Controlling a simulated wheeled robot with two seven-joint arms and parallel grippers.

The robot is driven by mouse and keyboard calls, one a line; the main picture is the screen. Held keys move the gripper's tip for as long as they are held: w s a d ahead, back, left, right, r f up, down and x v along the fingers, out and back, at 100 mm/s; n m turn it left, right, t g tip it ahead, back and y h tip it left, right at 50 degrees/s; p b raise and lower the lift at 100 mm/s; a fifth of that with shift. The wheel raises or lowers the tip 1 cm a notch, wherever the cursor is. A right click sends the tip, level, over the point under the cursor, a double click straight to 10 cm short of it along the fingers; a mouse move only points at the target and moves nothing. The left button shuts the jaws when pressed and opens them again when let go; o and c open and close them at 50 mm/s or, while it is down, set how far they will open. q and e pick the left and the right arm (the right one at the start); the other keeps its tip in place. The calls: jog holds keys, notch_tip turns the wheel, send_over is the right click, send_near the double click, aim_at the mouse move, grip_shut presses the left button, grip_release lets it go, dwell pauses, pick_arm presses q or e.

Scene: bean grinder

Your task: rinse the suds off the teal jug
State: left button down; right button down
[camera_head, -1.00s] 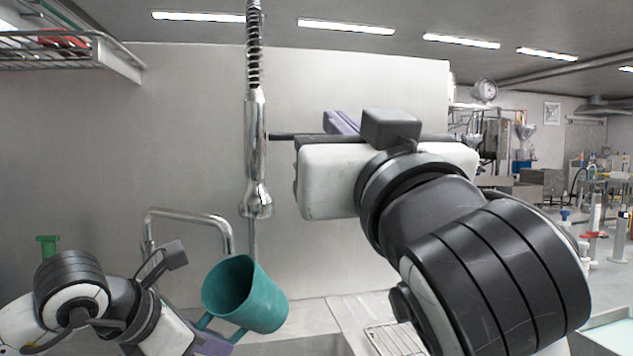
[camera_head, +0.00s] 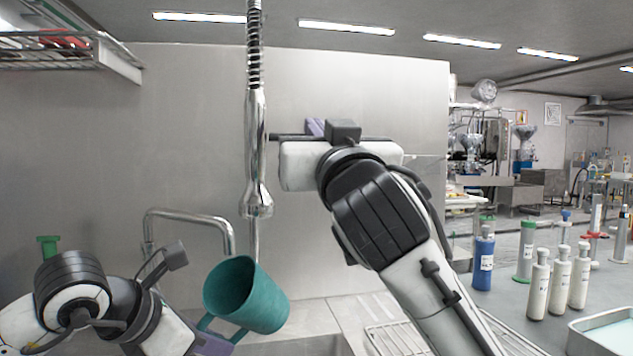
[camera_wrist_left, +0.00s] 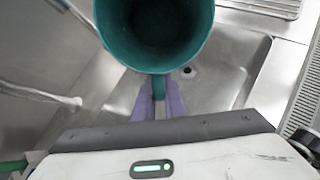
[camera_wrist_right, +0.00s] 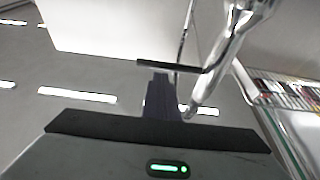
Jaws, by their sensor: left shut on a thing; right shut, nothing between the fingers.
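The teal jug (camera_head: 267,305) is held tilted, its open mouth facing me, below and close to the metal spray head (camera_head: 257,200). My left gripper (camera_head: 213,343) is shut on the jug's handle; its purple fingers also show on the handle in the left wrist view (camera_wrist_left: 158,102). The jug's inside is dark, and I cannot make out suds. My right gripper (camera_head: 315,128) is shut and empty, up beside the sprayer at its dark lever (camera_head: 288,137). In the right wrist view the lever (camera_wrist_right: 168,67) crosses just beyond the fingertips; I cannot tell if they touch.
A metal sink (camera_wrist_left: 222,85) lies under the jug. A curved metal tap (camera_head: 190,215) stands behind the left arm. A wire rack (camera_head: 395,338) lies right of the sink. Several bottles (camera_head: 558,282) and a tray (camera_head: 603,335) stand at right. A wall shelf (camera_head: 70,62) hangs upper left.

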jog(key=shift+f, duration=0.15)
jog(key=shift+w+f, duration=0.2)
jog(key=shift+f, duration=0.6)
